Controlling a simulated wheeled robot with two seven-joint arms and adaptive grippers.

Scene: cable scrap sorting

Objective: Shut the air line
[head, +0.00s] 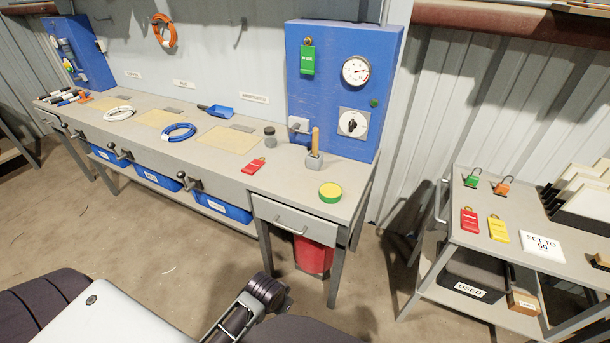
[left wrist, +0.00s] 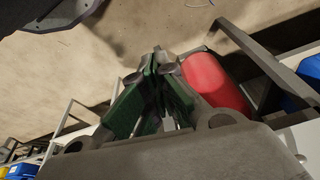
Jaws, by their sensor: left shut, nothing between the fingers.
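A blue panel (head: 334,60) stands at the back right of the bench. It carries a round white pressure gauge (head: 356,70) and, below it, a rotary switch with a black knob (head: 352,123). A grey fitting (head: 299,124) with a blue part sits at its lower left. No air hose can be clearly made out, and which part shuts the line cannot be told. In the left wrist view my left gripper (left wrist: 159,75) is shut and empty, its green-padded fingers together, with a red bin (left wrist: 215,84) beyond. My right gripper is not seen.
The bench (head: 290,180) holds a wooden-handled tool (head: 315,142), a red tag (head: 254,166) and a green-yellow roll (head: 330,191). The red bin (head: 313,256) is underneath. A trolley (head: 490,248) with tags and padlocks stands right. Floor between is clear.

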